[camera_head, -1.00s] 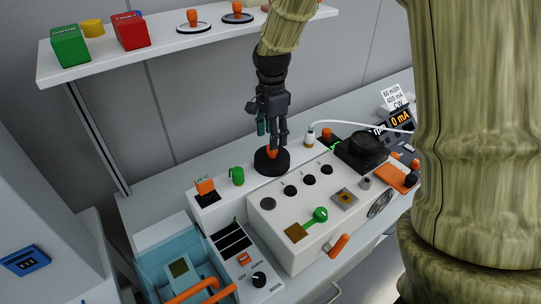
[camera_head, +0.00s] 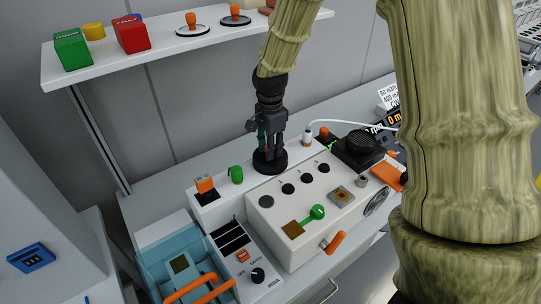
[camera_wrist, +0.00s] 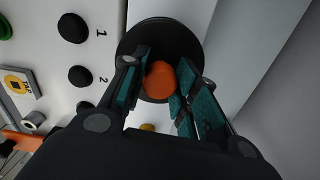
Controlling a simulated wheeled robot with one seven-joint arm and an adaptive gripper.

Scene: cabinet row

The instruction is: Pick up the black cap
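The black cap (camera_head: 270,167) is a round black disc with an orange knob (camera_wrist: 160,80), on the back ledge of the white bench unit. My gripper (camera_head: 270,150) points down over it, and its fingers hide the knob in the head view. In the wrist view the black disc (camera_wrist: 165,35) lies beyond the fingertips. My gripper's teal-padded fingers (camera_wrist: 164,66) stand apart on either side of the orange knob. They overlap its edges in the picture, and I cannot tell whether they touch it.
A green knob (camera_head: 236,174) and an orange part (camera_head: 204,185) sit left of the cap. The white box with black knobs (camera_head: 300,220) is in front. A black round device (camera_head: 360,146) and a white cable are to the right. A shelf (camera_head: 170,47) hangs behind at upper left.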

